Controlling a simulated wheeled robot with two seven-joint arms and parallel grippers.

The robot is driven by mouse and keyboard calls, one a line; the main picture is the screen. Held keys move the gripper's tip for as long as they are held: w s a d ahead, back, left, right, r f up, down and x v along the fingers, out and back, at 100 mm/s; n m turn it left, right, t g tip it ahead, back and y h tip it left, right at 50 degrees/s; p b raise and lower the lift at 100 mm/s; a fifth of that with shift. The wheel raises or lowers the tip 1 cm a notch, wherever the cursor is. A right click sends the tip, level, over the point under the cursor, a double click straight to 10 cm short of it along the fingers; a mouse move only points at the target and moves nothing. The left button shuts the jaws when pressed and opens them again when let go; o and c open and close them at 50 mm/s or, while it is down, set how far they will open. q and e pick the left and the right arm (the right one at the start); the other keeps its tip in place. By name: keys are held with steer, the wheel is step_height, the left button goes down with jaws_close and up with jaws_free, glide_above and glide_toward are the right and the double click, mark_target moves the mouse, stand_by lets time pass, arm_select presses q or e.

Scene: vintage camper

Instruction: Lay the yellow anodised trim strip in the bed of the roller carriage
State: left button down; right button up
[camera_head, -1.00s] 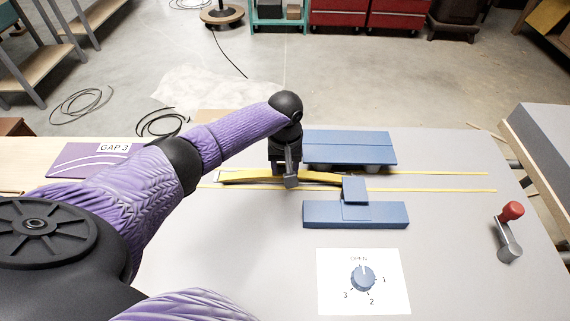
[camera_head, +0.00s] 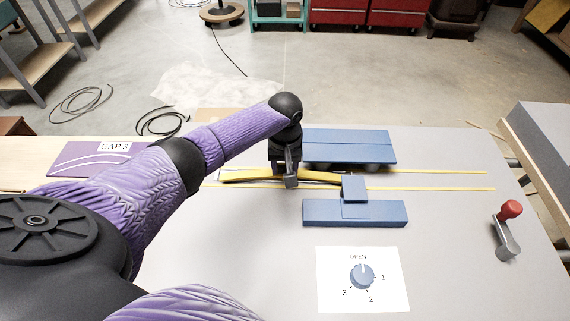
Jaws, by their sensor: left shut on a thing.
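The yellow trim strip (camera_head: 245,177) lies left to right across the middle of the bench. My left gripper (camera_head: 290,182) is shut on it near its middle. The strip's right end reaches the small blue block of the roller carriage (camera_head: 354,187); whether it touches or lies in the bed I cannot tell. A wide blue plate (camera_head: 348,147) stands behind, with roller-like grey shapes under its front edge. A long blue bar (camera_head: 354,212) lies in front. The gripper hides part of the strip. My right gripper is not in view.
Two thin yellow lines (camera_head: 450,189) run along the bench. A dial (camera_head: 362,276) marked OPEN, 1, 2, 3 is at the front. A red-knobbed crank (camera_head: 510,210) stands at right. A purple GAP 3 card (camera_head: 85,160) lies at left. The bench between dial and crank is clear.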

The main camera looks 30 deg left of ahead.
arm_select(q)
steer(key=shift+f+b, duration=0.3)
steer(key=shift+f, duration=0.25)
